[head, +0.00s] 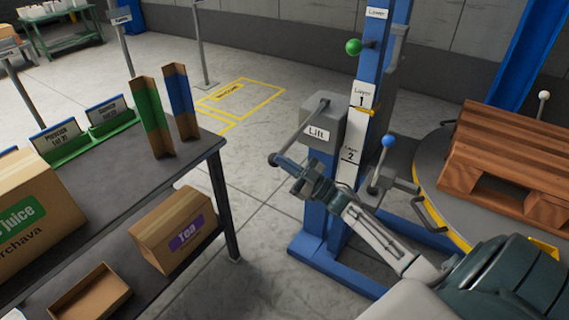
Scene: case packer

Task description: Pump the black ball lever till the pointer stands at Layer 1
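The lift post stands at centre right, with a grey box (319,133) labelled "Lift" on its side. A grey lever (300,132) slopes from the top of this box down to the left, and its dark end is at my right gripper (281,164). The gripper's fingers look closed around that end, and the ball itself is mostly hidden. A white scale on the post carries a "Layer 1" label (361,94) and, lower, a "Layer 2" label (350,155). A yellow pointer (371,111) is at the lower edge of the "Layer 1" label. My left gripper is out of view.
A blue ball lever (388,141) and a green ball (353,47) are on the post. A wooden pallet (510,165) sits on a round turntable at right. A dark table with a tea box (173,230) and a juice box (35,222) is at left. Floor between is clear.

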